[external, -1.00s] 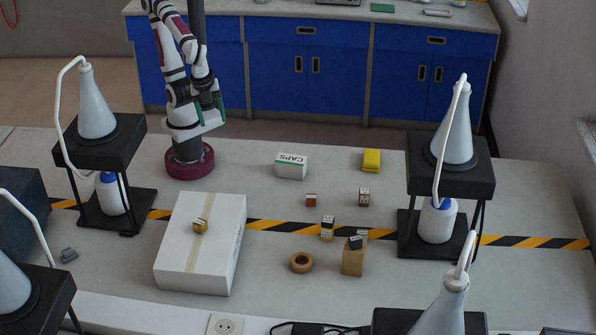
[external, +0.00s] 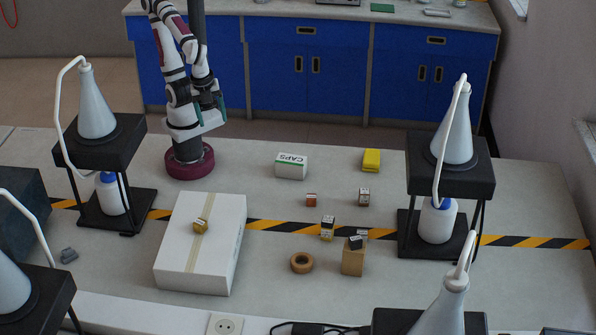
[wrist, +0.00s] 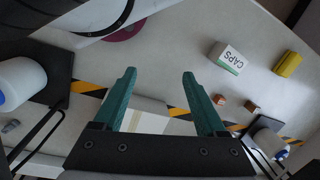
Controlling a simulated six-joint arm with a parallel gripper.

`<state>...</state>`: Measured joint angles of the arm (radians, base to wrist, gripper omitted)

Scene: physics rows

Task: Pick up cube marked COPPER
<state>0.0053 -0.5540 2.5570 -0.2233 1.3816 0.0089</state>
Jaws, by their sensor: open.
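Several small cubes with pale labels stand on the bench in the external view, and I cannot read which one says COPPER. A small reddish cube (external: 311,200) stands at the middle and also shows in the wrist view (wrist: 221,100). A brown cube (external: 364,197) is to its right, also in the wrist view (wrist: 251,106). Another dark cube (external: 355,242) rests on a tan block (external: 353,262). A gold cube (external: 200,226) lies on the white box. My gripper (wrist: 159,74) is open and empty, away from all cubes.
The flat white box (external: 187,265) lies at the front left. A CAPS box (external: 291,166), a yellow object (external: 371,160) and a tape roll (external: 302,263) are on the bench. Flask stands (external: 452,175) rise on both sides. The back middle bench is mostly clear.

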